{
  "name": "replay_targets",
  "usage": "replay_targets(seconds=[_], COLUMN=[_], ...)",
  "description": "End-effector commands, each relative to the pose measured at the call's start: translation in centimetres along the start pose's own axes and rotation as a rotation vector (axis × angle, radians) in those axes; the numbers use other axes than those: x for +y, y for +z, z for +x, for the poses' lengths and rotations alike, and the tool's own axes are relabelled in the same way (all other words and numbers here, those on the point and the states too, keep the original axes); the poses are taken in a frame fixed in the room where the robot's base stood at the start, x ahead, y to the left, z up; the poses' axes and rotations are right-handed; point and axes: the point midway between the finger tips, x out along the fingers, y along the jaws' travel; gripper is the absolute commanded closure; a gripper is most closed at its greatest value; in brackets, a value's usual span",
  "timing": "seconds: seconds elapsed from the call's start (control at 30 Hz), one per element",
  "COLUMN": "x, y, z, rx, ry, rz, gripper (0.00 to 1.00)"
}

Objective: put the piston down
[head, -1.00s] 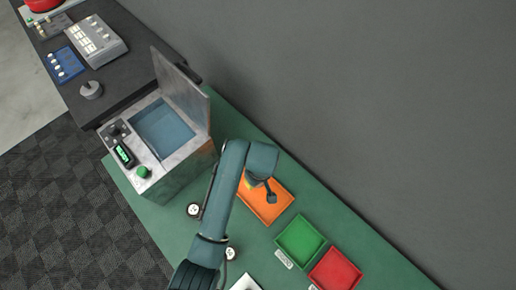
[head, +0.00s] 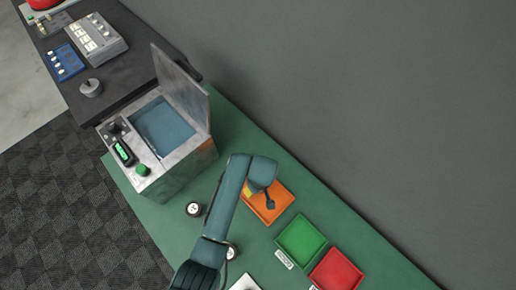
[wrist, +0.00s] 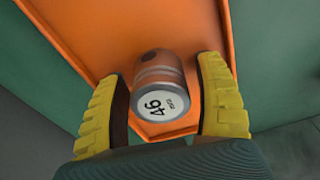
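The piston (wrist: 160,80) is a grey metal cylinder with a white end label reading 46. In the wrist view it is between the two yellow fingers of my gripper (wrist: 165,72), with a narrow gap on each side, so the gripper looks open around it. Behind it is the orange tray (wrist: 245,15), and the piston appears to rest in it, though the contact is not clear. In the head view my gripper (head: 268,200) is over the orange tray (head: 283,211), and my arm hides the piston there.
A green tray (head: 301,241) and a red tray (head: 336,271) stand to the lower right on the green bench (head: 350,230). A grey machine with a raised lid (head: 180,83) stands at the upper left. Two small white-topped round parts (head: 194,209) sit near my arm.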

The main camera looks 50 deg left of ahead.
Motion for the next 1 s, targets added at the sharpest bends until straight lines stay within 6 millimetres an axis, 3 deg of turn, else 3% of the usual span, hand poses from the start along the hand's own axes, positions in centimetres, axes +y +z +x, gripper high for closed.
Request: replay_targets(seconds=[0.33,0.7,0.83,1.0], x=[0.1,0.1,0.1,0.0], y=[-0.1,-0.1,-0.1,0.0], z=[-1.0,-9.6,-11.6,-12.3], rx=[0.001,0.003,0.002,0.0], ry=[0.002,0.003,0.002,-0.001], rz=[0.0,0.001,0.001,0.0], gripper=[0.31,0.31,0.31,0.31])
